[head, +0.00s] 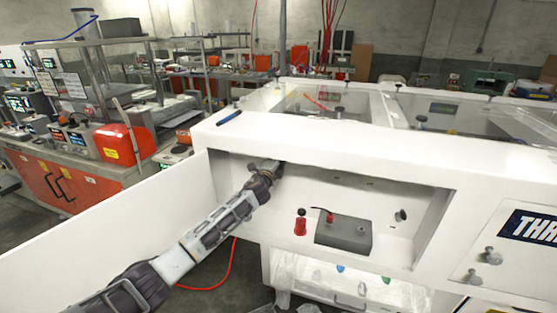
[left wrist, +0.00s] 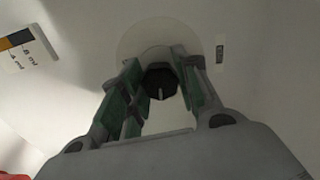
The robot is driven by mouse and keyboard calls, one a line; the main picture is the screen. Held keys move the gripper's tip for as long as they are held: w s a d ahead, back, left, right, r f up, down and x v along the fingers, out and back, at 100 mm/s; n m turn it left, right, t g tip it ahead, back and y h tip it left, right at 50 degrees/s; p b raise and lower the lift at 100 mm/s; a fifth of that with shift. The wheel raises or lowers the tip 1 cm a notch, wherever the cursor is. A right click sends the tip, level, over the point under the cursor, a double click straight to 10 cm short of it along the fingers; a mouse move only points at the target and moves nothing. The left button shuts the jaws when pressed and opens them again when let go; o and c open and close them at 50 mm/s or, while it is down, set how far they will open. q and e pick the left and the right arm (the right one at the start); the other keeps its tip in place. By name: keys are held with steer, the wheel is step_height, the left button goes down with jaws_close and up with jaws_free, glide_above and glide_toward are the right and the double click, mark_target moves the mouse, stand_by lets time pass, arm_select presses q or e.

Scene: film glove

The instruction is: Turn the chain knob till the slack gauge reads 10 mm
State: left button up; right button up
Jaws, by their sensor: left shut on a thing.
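My left gripper (head: 274,166) reaches into the open recess of the white machine, at its upper left. In the left wrist view a dark faceted knob (left wrist: 160,83) with a pale pointer line sits on a round pale disc (left wrist: 133,42). My left gripper (left wrist: 158,88) has its green-padded fingers on either side of this knob and is shut on it. In the head view the gripper hides the knob. A small dark slot (left wrist: 220,52) lies right of the disc; it may be the slack gauge, but no reading can be made out. My right gripper is out of view.
The recess of the white machine (head: 330,142) also holds a red knob (head: 300,224), a grey box (head: 343,233) and a dark knob (head: 400,215). An open white door panel (head: 110,215) stands at its left. A coloured label (left wrist: 28,45) is on the wall.

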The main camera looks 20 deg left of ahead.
arm_select(q)
steer(key=o, duration=1)
steer(key=shift+s, duration=0.15)
steer(key=shift+s+a, duration=0.15)
steer(key=shift+s, duration=5.7)
steer(key=shift+f, duration=0.1)
